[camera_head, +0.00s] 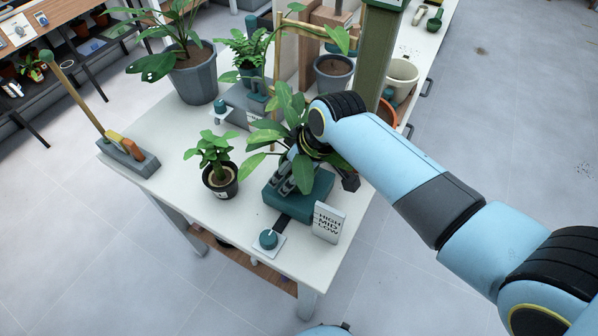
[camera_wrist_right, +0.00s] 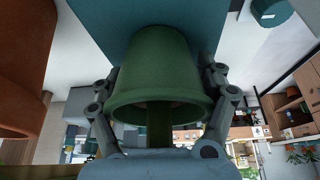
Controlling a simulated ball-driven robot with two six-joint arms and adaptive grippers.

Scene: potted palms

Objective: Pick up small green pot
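The small green pot (camera_wrist_right: 160,65) fills the middle of the right wrist view, upside down in that picture, with its rim toward the camera and its base against the teal block. In the head view the pot is hidden behind my arm, gripper and leaves. My right gripper (camera_wrist_right: 160,80) has a finger on each side of the pot; I cannot tell whether both press on it. In the head view the right gripper (camera_head: 287,183) is low over the teal block (camera_head: 312,196), among the leaves of a plant (camera_head: 258,137). My left gripper is not in view.
A small plant in a black pot (camera_head: 220,183) stands left of the gripper. In front are a teal knob (camera_head: 268,238) and a HIGH MID LOW card (camera_head: 328,222). A terracotta pot (camera_head: 389,112) and large grey pot (camera_head: 196,75) stand behind. The white table's (camera_head: 165,125) left part has free room.

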